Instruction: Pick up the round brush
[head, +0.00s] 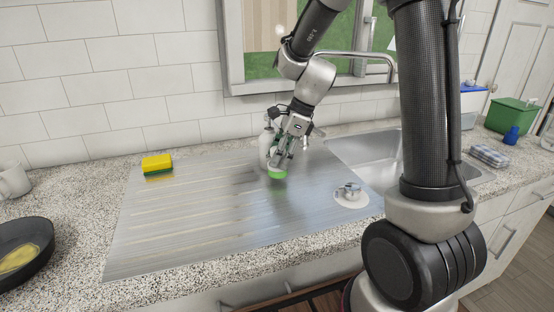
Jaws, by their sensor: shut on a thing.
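The round brush (277,174) shows as a small green and pale disc just below my gripper, over the metal draining board (215,222). My gripper (282,160) points downward and is shut on the brush. The fingers hide the upper part of the brush. I cannot tell for sure whether the brush touches the board or hangs slightly above it.
A yellow and green sponge (157,165) lies at the board's left. A pale bottle (266,146) stands right behind my gripper. A metal item on a white disc (350,194) sits at right, near the sink (368,150). A pan (22,254) is at far left.

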